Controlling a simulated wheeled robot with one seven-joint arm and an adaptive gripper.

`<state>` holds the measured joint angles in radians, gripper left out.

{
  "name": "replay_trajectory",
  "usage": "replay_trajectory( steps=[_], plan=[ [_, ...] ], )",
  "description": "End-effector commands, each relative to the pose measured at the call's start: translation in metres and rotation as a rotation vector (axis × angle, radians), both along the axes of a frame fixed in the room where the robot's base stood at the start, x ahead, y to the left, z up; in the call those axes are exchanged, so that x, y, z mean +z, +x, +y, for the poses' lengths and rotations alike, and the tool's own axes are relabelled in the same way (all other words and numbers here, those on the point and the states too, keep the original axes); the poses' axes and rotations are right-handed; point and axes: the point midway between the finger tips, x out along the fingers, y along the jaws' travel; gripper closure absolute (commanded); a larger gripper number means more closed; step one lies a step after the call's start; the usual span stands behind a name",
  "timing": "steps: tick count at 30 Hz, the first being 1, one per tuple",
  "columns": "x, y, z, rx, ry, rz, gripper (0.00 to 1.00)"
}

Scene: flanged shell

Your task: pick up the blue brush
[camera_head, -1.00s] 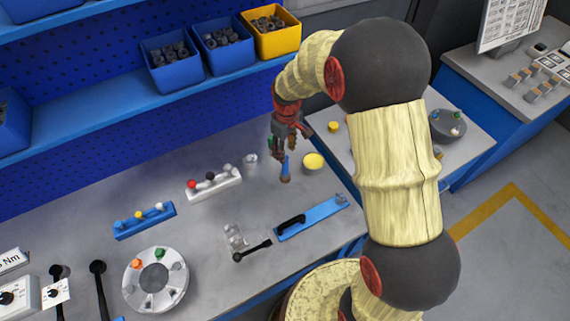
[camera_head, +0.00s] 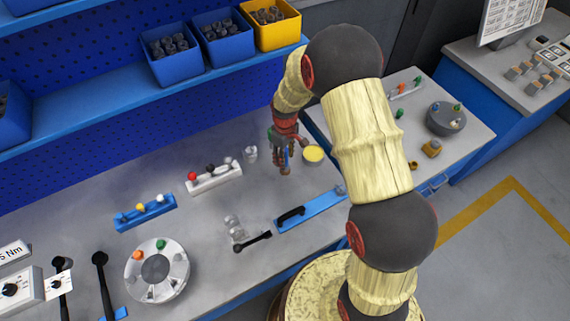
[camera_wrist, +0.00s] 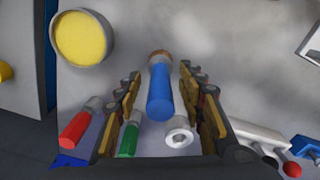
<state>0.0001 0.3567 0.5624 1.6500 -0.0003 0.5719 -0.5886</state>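The blue brush (camera_wrist: 160,92) shows in the wrist view with its blue handle toward me and a brown tip farther off. It lies between the two fingers of my gripper (camera_wrist: 160,76), with a gap visible on both sides. The fingers are open and do not appear to touch it. In the head view my gripper (camera_head: 285,158) is over the bench beside the yellow dish.
The yellow dish (camera_head: 313,154) is just right of my gripper. A white strip with knobs (camera_head: 214,179) and a blue plate (camera_head: 322,207) lie nearby.

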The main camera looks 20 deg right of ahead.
Motion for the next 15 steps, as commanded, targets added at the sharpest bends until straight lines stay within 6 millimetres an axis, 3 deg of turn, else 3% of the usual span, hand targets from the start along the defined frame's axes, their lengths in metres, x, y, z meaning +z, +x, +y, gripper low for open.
replay_trajectory(
  steps=[5, 15],
  plan=[
    [0.0008, 0.0007, 0.0000, 0.000, 0.000, -0.002, 0.61],
    [0.0010, 0.0007, 0.0001, 0.000, 0.000, -0.001, 0.80]
  ],
)
